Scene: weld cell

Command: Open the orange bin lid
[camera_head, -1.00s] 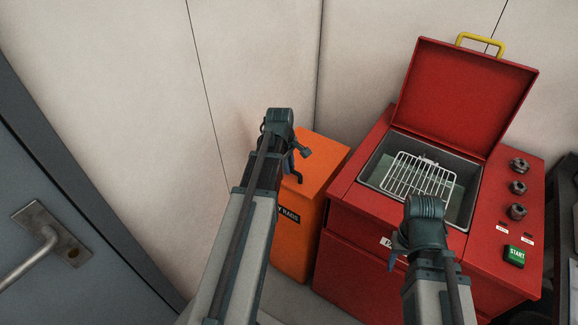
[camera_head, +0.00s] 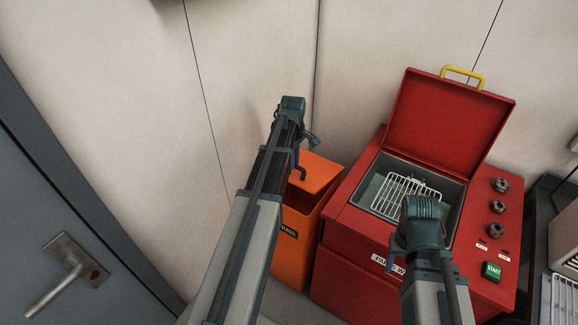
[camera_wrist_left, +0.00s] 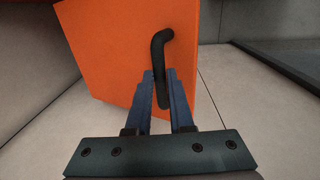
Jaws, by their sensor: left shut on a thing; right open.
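The orange bin (camera_head: 290,258) stands between the wall and a red machine, partly behind my left arm. Its orange lid (camera_head: 322,170) is tilted up, and a dark opening shows under its front edge. My left gripper (camera_wrist_left: 162,92) is shut on the lid's black bent handle (camera_wrist_left: 157,55). In the head view my left arm covers most of the grip. My right gripper (camera_head: 418,235) is open in front of the red machine, and its fingers are mostly hidden behind its wrist.
The red parts washer (camera_head: 350,270) stands right beside the bin, with its own red lid (camera_head: 450,115) raised and a wire rack (camera_head: 408,192) inside. A grey door with a lever handle (camera_head: 70,275) is at the left. Pale walls stand close behind the bin.

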